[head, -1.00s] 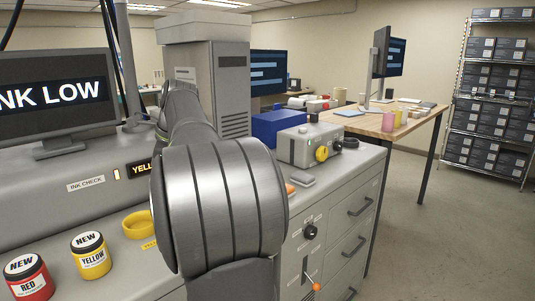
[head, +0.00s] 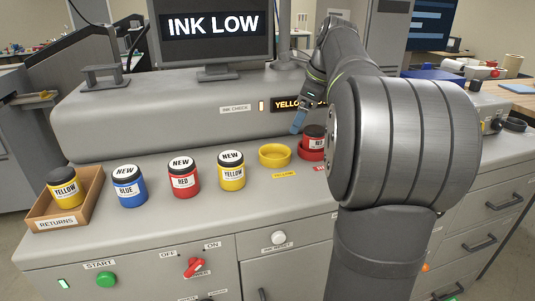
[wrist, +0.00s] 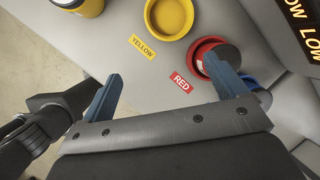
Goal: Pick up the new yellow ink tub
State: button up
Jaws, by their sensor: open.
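The new yellow ink tub (head: 231,171) stands upright on the grey machine top, with a black lid marked NEW. It is to the right of the new red tub (head: 184,178) and left of the empty yellow ring holder (head: 274,155). In the wrist view part of a yellow tub (wrist: 88,8) shows at the top edge, cut off. My gripper (wrist: 165,88) is open and empty, its blue fingers spread below the yellow holder, with the right finger overlapping the red holder. In the head view one blue finger (head: 299,121) shows above the machine top; my arm hides much of the gripper.
A returns tray (head: 84,213) at the far left holds another yellow tub (head: 65,188). A new blue tub (head: 129,186) stands beside it. A red tub (head: 313,140) sits in the red holder near my arm. The monitor (head: 214,35) stands behind.

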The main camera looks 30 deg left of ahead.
jog(key=s+a+r+h, duration=0.1)
jog(key=s+a+h, duration=0.1)
jog(key=s+a, duration=0.4)
jog(key=r+m+g+h, duration=0.1)
jog(key=r+m+h, duration=0.1)
send_over(233, 156)
notch_tip(233, 156, down, 12)
jog(key=shift+w+a+r, duration=0.1)
jog(key=shift+r, duration=0.15)
jog(key=f, duration=0.5)
jog(key=shift+s+a+f, duration=0.25)
jog(key=shift+a+f, duration=0.05)
jog(key=c, duration=1.3)
jog(key=shift+r, duration=0.15)
